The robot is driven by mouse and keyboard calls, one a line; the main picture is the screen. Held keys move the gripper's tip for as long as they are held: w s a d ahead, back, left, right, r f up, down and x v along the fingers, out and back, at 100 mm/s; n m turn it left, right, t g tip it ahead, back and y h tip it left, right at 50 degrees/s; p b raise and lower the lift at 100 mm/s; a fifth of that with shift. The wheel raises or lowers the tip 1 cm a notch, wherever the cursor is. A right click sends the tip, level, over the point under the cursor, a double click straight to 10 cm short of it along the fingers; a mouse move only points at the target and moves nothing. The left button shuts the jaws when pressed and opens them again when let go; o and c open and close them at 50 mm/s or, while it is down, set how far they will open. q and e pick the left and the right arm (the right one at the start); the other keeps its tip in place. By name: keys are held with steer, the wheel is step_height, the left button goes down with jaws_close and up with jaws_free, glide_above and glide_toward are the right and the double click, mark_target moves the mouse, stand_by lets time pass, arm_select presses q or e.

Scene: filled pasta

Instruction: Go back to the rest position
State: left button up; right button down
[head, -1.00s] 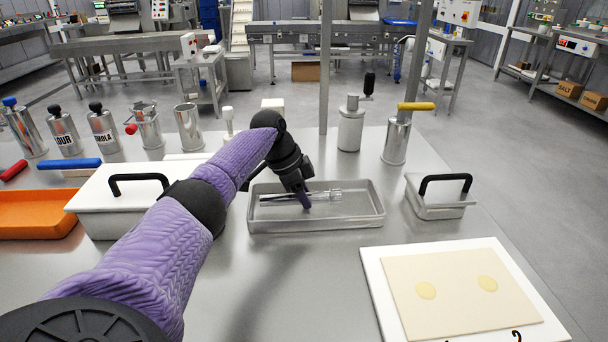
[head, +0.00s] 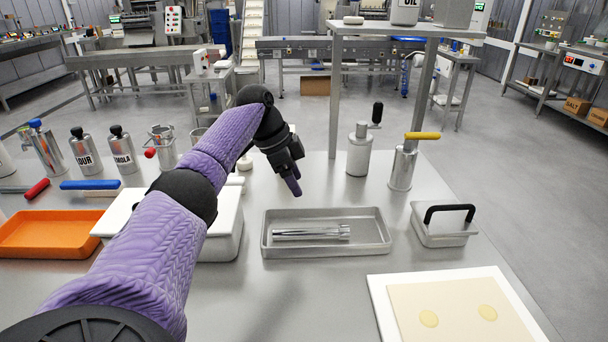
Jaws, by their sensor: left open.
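My left gripper (head: 296,188) is open and empty, hanging above the back left edge of a metal tray (head: 377,249). The purple left arm comes in from the lower left. A shiny metal cylindrical tool (head: 312,233) lies in the tray, apart from the gripper. My right gripper is not in view.
A white board (head: 379,296) with a pasta sheet (head: 455,319) bearing two pale yellow rounds lies at front right. A lidded metal container (head: 443,231) stands right of the tray. A white box (head: 226,232) and an orange tray (head: 47,236) are at left. Canisters line the back.

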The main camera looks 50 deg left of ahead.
arm_select(q)
steer(key=shift+s+a+r, duration=0.1)
steer(key=shift+s+r, duration=0.05)
steer(key=shift+r, duration=0.25)
